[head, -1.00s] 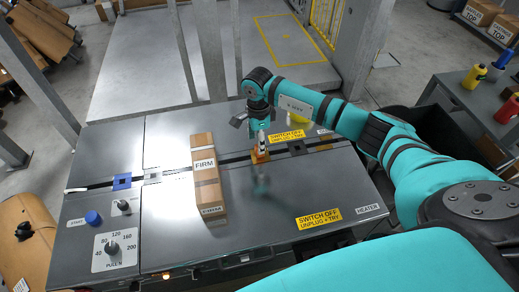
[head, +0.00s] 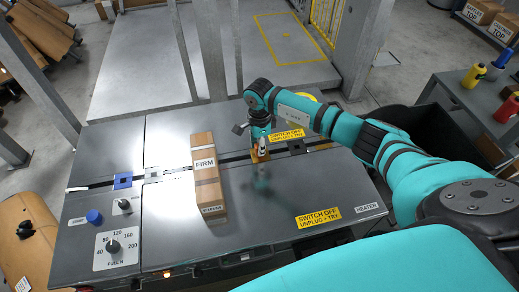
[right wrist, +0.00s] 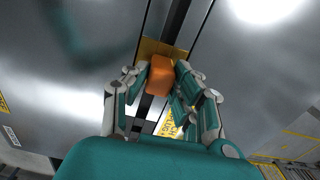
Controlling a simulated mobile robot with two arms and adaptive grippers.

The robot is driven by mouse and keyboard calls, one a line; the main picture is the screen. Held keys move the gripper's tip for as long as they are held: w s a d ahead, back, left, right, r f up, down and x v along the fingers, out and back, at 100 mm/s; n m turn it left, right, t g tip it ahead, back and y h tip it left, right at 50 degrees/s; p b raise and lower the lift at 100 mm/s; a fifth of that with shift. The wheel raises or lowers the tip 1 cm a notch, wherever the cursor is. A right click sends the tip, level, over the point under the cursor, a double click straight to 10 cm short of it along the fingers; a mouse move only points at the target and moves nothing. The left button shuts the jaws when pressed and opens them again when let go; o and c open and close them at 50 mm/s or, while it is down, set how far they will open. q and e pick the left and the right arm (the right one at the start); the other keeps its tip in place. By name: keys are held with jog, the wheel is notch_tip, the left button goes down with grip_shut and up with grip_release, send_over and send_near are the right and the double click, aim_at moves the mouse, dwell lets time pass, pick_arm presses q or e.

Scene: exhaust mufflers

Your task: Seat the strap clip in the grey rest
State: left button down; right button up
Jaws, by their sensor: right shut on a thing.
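An orange block (right wrist: 159,75), which I take to be the strap clip, is between the fingers of my right gripper (right wrist: 157,80) in the right wrist view. That gripper is shut on it. In the head view my right gripper (head: 261,151) points down at a yellow-brown square plate (head: 258,157) on the dark strap line; the fingers partly hide the spot. Whether the block touches the plate I cannot tell. A light grey square (head: 152,174), seemingly the grey rest, lies farther left on the line, beyond the carton. My left gripper is not in view.
A tall brown carton marked FIRM (head: 205,166) stands between the gripper and the light grey square. A blue square (head: 122,182) lies farther left, and a dark square (head: 295,147) lies right of the gripper. The metal table top in front (head: 255,215) is clear.

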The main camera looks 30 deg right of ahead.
jog(key=shift+r, duration=0.15)
grip_shut()
jog(key=shift+w+r, duration=0.1)
jog(key=shift+r, duration=0.1)
jog(key=r, duration=0.2)
jog(key=r+b, duration=0.1)
jog(key=shift+s+a, duration=0.1)
jog(key=shift+s, duration=0.15)
jog(key=s+a, duration=0.2)
jog(key=s, duration=0.2)
jog(key=s+a+r+b, duration=0.1)
jog(key=s+a, duration=0.2)
jog(key=s, duration=0.1)
jog(key=s+a, duration=0.3)
jog(key=s, duration=0.2)
jog(key=shift+s+a+r+b, duration=0.1)
jog(key=shift+a+r+b, duration=0.1)
jog(key=shift+b, duration=0.15)
